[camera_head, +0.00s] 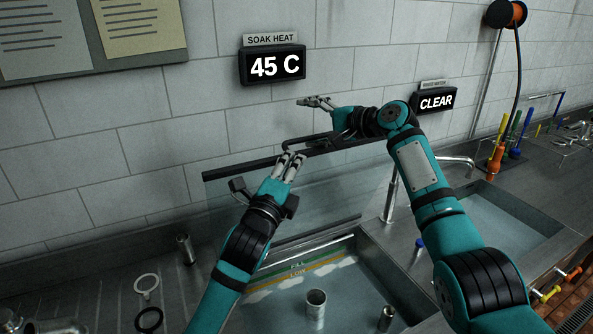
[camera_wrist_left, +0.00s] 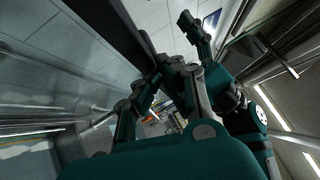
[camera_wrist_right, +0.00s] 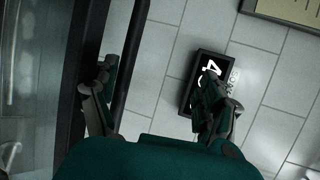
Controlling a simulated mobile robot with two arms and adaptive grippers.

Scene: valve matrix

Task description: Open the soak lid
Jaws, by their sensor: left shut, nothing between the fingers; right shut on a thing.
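The soak lid (camera_head: 335,190) is a clear panel with a dark bar along its top edge (camera_head: 228,172). It stands raised, steeply tilted, behind the soak basin (camera_head: 385,270). My right gripper (camera_head: 312,122) is at the top edge near the wall, shut on the lid's dark bar or handle; which of the two I cannot tell. In the right wrist view the dark bar (camera_wrist_right: 130,50) runs between its fingers. My left gripper (camera_head: 291,158) is shut and empty, just below the top bar in front of the panel. In the left wrist view the bar (camera_wrist_left: 112,28) passes close by.
Water fills the basin, with a metal cup (camera_head: 316,308) in it. A faucet (camera_head: 390,195) and second sink (camera_head: 505,225) are at the right. The "45 C" display (camera_head: 273,65) hangs above. Rings (camera_head: 147,286) and a small cylinder (camera_head: 186,249) lie on the left counter.

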